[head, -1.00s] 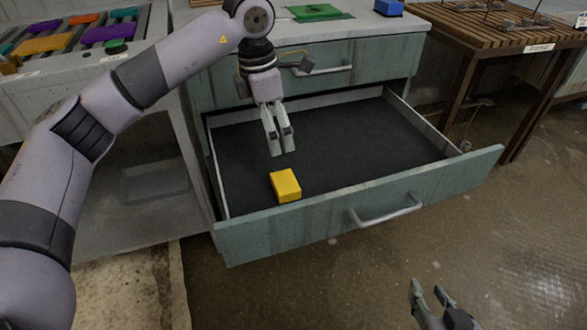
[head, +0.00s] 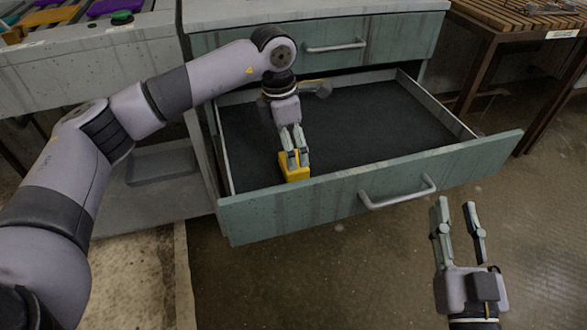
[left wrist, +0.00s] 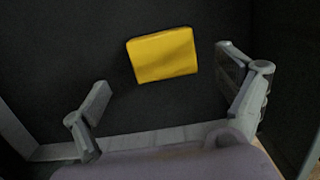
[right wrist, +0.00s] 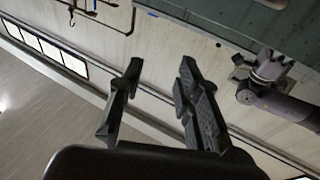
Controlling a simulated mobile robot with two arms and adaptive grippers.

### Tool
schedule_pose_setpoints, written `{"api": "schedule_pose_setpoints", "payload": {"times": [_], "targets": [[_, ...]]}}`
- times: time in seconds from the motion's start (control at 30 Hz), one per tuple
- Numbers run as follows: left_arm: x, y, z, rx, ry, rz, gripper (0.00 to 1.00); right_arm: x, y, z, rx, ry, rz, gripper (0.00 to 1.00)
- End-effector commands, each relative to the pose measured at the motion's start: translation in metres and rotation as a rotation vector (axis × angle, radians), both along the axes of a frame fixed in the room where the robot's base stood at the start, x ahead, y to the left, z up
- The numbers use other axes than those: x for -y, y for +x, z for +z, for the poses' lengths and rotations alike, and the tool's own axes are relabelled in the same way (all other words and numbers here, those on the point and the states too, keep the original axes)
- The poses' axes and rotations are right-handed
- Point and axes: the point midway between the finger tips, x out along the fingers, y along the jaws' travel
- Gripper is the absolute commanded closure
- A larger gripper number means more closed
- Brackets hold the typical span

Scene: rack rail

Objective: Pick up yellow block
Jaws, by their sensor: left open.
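The yellow block (head: 293,168) lies on the dark floor of the open drawer (head: 370,187), near its front panel. My left gripper (head: 297,162) points down into the drawer, and in the head view its fingertips overlap the block. In the left wrist view the block (left wrist: 163,55) lies ahead of the spread fingers (left wrist: 168,80), nearer the right finger, with dark floor showing around it. The left gripper is open and holds nothing. My right gripper (head: 456,212) is open and empty, outside the drawer at lower right; its fingers also show in the right wrist view (right wrist: 158,75).
The drawer's side walls and front panel, with its handle (head: 398,193), surround the block. A shut drawer with a handle (head: 336,47) is above. A slatted wooden table (head: 520,25) stands at right. The rest of the open drawer is empty.

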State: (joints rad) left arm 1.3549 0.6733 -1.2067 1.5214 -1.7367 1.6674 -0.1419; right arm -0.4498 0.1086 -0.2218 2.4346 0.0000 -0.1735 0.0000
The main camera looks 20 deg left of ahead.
Motion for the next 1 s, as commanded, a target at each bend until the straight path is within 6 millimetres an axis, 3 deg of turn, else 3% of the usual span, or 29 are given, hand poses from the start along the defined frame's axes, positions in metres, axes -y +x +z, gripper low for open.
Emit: {"api": "schedule_pose_setpoints", "payload": {"times": [0.27, 0.7, 1.0], "targets": [[0.002, 0.0, -0.013, -0.001, 0.0, -0.001, 0.08, -0.002, -0.004, 0.016, 0.095, 0.026, 0.006, 0.69], [0.009, 0.001, -0.053, -0.001, 0.0, 0.0, 0.08, -0.001, -0.037, 0.073, 0.448, 0.126, 0.025, 0.69], [0.009, 0.002, -0.056, 0.0, 0.0, -0.001, 0.08, 0.0, -0.042, 0.08, 0.486, 0.137, 0.028, 0.69]]}}
